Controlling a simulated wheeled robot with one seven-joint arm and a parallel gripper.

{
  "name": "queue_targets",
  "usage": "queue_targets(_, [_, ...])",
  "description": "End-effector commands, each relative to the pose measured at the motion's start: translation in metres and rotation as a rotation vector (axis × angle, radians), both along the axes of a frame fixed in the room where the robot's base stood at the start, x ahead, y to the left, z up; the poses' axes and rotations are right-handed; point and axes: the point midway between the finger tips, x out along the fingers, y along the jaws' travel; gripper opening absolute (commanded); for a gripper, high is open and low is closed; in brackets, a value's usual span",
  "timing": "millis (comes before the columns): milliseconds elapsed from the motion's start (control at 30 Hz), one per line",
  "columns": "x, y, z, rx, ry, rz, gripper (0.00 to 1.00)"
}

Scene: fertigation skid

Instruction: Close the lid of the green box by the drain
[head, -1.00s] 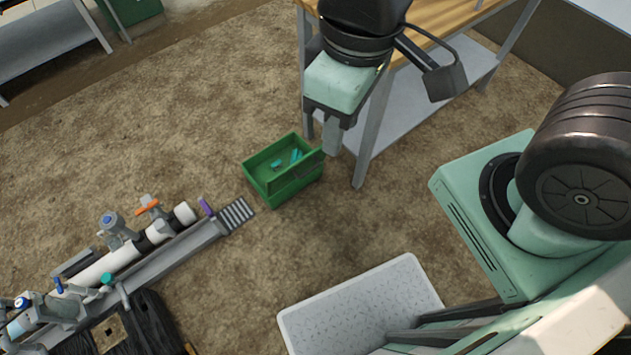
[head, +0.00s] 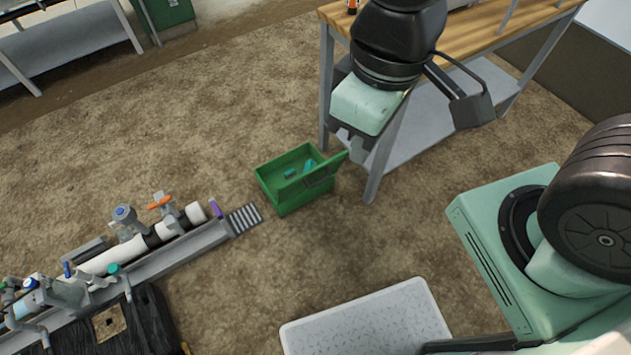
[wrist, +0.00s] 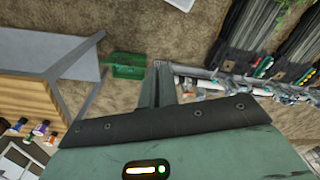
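The green box (head: 283,197) sits on the ground beside the drain grate (head: 245,218). Its top is open and small teal items (head: 291,172) show inside. Its green lid (head: 327,172) stands up along the right side, tilted outward, with a dark handle on it. My gripper (head: 357,152) is just right of the lid's upper corner; whether they touch I cannot tell. In the wrist view, the fingers (wrist: 161,72) are together with nothing visible between them, and the green box (wrist: 127,66) shows just left of them.
A workbench (head: 372,185) with a wooden top stands right behind my gripper, its leg close by. A pipe manifold (head: 150,240) runs lower left from the grate. A white speckled tray (head: 370,320) lies at the front.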

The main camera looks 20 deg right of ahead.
Motion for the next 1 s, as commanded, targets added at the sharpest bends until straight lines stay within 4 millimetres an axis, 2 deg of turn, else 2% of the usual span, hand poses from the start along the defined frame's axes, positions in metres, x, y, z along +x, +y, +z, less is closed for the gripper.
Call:
queue_targets(167, [0.023, -0.003, -0.055, 0.003, -0.035, 0.060, 0.00])
queue_targets(600, [0.116, -0.026, -0.232, -0.021, -0.203, 0.373, 0.00])
queue_targets(1000, [0.185, -0.058, -0.395, -0.089, -0.329, 0.693, 0.00])
